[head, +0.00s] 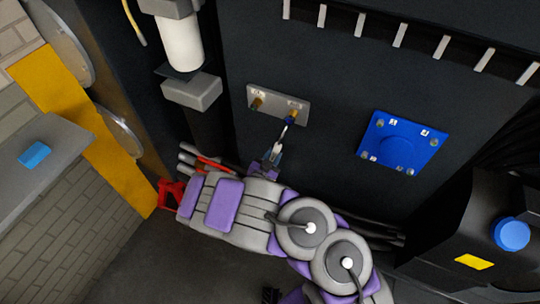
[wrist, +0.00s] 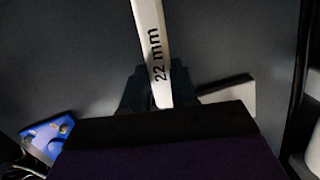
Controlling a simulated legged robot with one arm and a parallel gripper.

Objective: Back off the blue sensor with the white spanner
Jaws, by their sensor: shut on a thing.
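My gripper (head: 273,154) is shut on the white spanner (head: 284,132), just below the small grey plate (head: 265,106) on the dark wall. In the wrist view the spanner (wrist: 152,45) rises from between my fingers (wrist: 152,88), marked "22 mm"; its far end is out of that view. The blue sensor (head: 290,119) sits at the lower right of the grey plate, under a brass fitting. The spanner's far end reaches the blue sensor in the head view. It is too small to tell whether the jaw is around it or only beside it.
A second brass fitting (head: 257,103) is on the plate's left. A blue square plate (head: 403,142) is on the wall to the right. A white cylinder (head: 180,42) hangs at the upper left. A red-handled object (head: 171,193) and hoses lie left of my arm.

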